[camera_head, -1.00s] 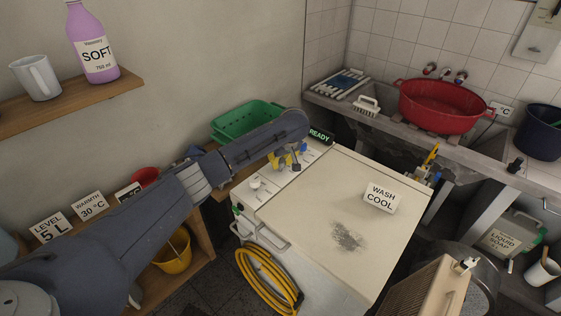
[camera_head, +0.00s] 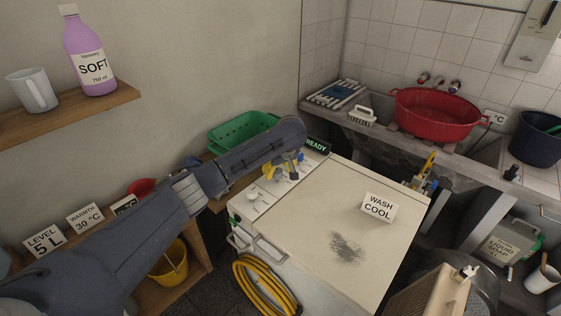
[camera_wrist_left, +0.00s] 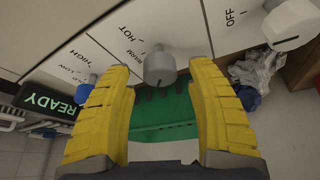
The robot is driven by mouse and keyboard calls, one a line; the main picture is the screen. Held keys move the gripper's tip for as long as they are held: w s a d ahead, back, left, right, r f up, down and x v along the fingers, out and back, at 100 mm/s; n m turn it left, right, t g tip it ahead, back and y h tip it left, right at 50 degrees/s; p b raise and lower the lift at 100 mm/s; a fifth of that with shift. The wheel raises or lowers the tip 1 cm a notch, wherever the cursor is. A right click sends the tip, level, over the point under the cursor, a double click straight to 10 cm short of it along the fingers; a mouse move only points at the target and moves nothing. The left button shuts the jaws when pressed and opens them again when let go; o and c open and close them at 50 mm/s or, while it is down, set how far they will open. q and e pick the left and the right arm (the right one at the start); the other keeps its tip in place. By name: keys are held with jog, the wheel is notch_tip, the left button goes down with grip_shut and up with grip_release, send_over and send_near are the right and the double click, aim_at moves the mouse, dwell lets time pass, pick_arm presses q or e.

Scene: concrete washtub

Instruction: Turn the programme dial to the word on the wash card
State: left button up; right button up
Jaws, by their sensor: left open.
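The wash card (camera_head: 378,207) reads "WASH COOL" and stands on the white machine top (camera_head: 310,215). The grey dial (camera_wrist_left: 159,66) shows in the left wrist view, with the words HOT and WARM on the panel beside it. My left gripper (camera_head: 280,169) is over the control panel in the head view. In the wrist view its yellow fingers (camera_wrist_left: 161,85) are open, one on each side of the grey dial, with visible gaps. The dial's other words and its pointer cannot be made out. My right gripper is not in view.
A white knob (camera_wrist_left: 290,24) marked OFF sits to the right of the dial in the wrist view, a blue knob (camera_wrist_left: 86,90) to the left. A READY display (camera_head: 316,145) stands at the panel's back end. A green basket (camera_head: 242,130) is behind my arm.

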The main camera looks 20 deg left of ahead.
pick_arm(q)
jog(key=v, duration=1.1)
jog(key=shift+f, duration=0.1)
